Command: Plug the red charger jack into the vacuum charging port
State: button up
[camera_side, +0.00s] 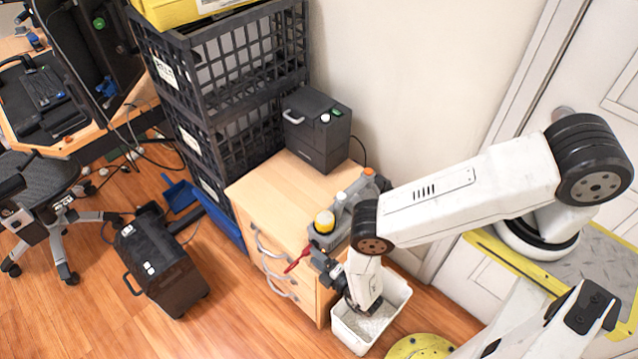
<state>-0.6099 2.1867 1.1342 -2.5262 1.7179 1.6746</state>
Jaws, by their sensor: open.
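A small red piece (297,262), possibly the red charger jack, shows at the front edge of the wooden cabinet, beside the dark end of my arm. My gripper (312,262) is open there; the view is too small to show whether the red piece touches its fingers. I cannot make out a charging port.
The wooden cabinet (280,190) also bears a black box (318,130). Stacked black crates (215,120) stand behind left. A white bin (398,292) is on the floor under my arm. A black case (160,268) and an office chair (45,195) stand left, with clear floor between case and cabinet.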

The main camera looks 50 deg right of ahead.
jog(key=shift+s, duration=2.95)
